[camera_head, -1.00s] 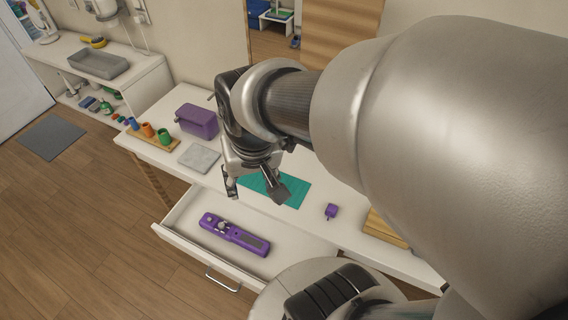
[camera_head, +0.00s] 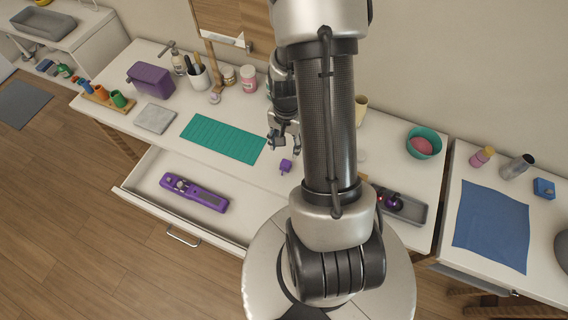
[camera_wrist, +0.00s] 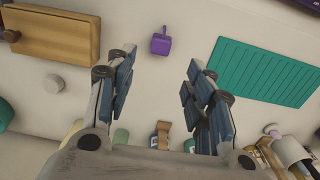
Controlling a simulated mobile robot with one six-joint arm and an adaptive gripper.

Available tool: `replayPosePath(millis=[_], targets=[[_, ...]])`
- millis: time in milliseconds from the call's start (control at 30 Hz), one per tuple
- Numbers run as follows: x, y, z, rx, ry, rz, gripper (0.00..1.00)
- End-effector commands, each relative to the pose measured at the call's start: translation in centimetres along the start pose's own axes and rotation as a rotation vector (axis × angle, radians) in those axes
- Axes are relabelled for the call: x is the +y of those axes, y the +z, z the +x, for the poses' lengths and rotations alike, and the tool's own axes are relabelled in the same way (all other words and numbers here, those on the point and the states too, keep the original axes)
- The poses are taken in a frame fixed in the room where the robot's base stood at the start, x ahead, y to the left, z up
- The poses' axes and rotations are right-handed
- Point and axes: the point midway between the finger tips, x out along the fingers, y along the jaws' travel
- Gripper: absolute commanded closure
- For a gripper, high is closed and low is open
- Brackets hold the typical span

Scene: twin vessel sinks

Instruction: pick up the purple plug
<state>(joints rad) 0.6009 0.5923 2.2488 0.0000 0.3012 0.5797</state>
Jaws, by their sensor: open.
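The small purple plug (camera_head: 286,165) sits on the white table, right of the green mat and near the table's front edge. In the wrist view the purple plug (camera_wrist: 161,41) lies on the bare white top, ahead of the fingers and roughly between their lines. My gripper (camera_head: 284,140) is above the table, just behind the plug in the head view. In the wrist view my gripper (camera_wrist: 160,72) has its two fingers spread wide, with nothing between them. It does not touch the plug.
The green mat (camera_head: 223,138) lies left of the plug. An open drawer (camera_head: 145,180) below holds a long purple device (camera_head: 194,192). A wooden box (camera_wrist: 52,33) lies left of the plug in the wrist view. A cup of utensils (camera_head: 199,78) and jars stand at the back.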

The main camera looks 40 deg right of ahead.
Motion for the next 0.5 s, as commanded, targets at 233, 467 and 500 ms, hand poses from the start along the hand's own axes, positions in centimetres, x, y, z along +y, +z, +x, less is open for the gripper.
replayPosePath(millis=[233,467,500], targets=[[0.0,0.1,5.2,-0.001,0.001,-0.002,0.52],[-0.1,0.1,6.5,0.0,0.0,-0.002,0.52],[-0.1,0.1,6.7,0.0,0.0,-0.003,0.52]])
